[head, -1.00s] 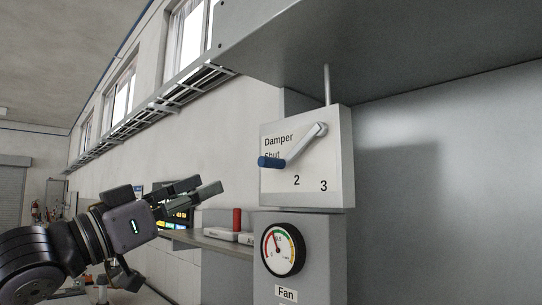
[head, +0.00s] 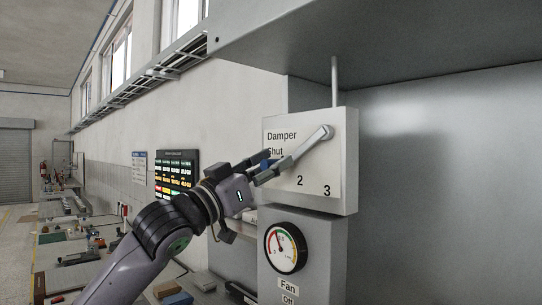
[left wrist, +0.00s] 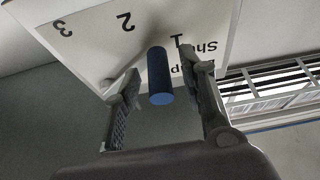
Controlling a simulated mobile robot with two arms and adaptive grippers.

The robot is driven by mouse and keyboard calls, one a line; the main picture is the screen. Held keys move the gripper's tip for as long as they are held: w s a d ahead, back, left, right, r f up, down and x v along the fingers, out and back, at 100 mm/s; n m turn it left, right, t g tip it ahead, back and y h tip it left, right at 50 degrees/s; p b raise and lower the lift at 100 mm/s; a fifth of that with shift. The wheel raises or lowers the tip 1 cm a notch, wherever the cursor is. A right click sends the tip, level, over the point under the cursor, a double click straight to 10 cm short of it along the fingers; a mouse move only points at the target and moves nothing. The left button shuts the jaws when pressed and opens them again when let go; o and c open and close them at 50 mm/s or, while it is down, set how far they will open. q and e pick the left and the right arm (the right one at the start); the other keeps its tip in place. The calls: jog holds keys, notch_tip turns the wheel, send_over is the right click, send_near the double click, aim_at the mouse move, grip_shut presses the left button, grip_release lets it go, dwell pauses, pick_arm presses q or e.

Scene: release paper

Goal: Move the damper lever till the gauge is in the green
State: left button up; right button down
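The damper lever (head: 305,147) is a grey arm on a white box (head: 345,185) marked Damper, Shut, 2 and 3. It slopes down-left from its pivot to a blue handle (head: 265,163). My left gripper (head: 262,170) is at the handle and partly covers it. In the left wrist view, the blue handle (left wrist: 159,76) lies between the two spread fingers of my left gripper (left wrist: 165,112), with gaps on both sides; a 1 shows beside it. The gauge (head: 286,248) below has a red and green rim; its needle points up-left, by the red part. My right gripper is out of view.
A metal hood (head: 400,45) overhangs the box, and a grey panel fills the right side. A Fan label (head: 287,285) sits under the gauge. A dark display board (head: 176,172) hangs on the wall behind my left arm. Benches stand at the far left.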

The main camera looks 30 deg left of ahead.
pick_arm(q)
jog(key=shift+c, duration=0.4)
grip_shut()
dwell(0.6)
